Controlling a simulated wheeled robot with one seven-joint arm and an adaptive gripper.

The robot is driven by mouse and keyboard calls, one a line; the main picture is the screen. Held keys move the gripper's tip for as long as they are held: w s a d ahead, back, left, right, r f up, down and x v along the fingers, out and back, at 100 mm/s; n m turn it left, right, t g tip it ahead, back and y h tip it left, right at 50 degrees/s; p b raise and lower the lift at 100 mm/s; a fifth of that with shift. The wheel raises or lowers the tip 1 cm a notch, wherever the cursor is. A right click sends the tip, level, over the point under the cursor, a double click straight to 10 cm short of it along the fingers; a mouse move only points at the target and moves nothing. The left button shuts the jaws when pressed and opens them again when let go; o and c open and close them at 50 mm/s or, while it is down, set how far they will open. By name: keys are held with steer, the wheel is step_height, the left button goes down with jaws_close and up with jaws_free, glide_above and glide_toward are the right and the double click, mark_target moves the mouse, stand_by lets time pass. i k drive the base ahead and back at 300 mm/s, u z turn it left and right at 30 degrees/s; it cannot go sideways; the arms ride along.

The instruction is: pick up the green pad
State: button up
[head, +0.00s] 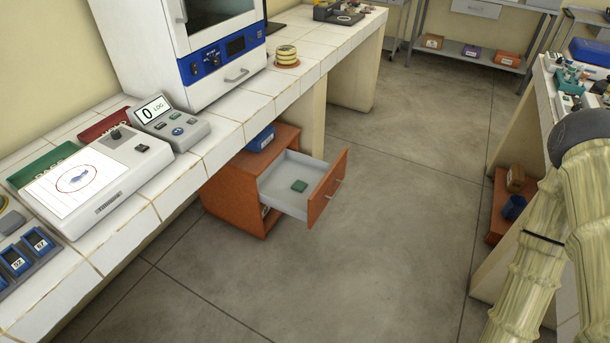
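The green pad (299,186) is a small, flat, dark green piece. It lies on the floor of the open drawer (283,200), toward the drawer's front. The drawer has pale inner walls and an orange-brown front with a handle. It is pulled out of an orange-brown cabinet (232,193) under the tiled bench. My arm shows at the right edge of the head view, well apart from the pad. My gripper is not in view.
The tiled bench (225,133) overhangs the cabinet. On it stand a white and blue incubator (232,80), a counter device (170,122) and a stack of dishes (286,56). Another bench with clutter stands at right. The grey floor (390,220) between is clear.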

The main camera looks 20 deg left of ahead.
mark_target(299, 186)
steer(key=i, duration=1.05)
steer(key=u, duration=2.45)
steer(key=k, duration=0.35)
steer(key=z, duration=0.9)
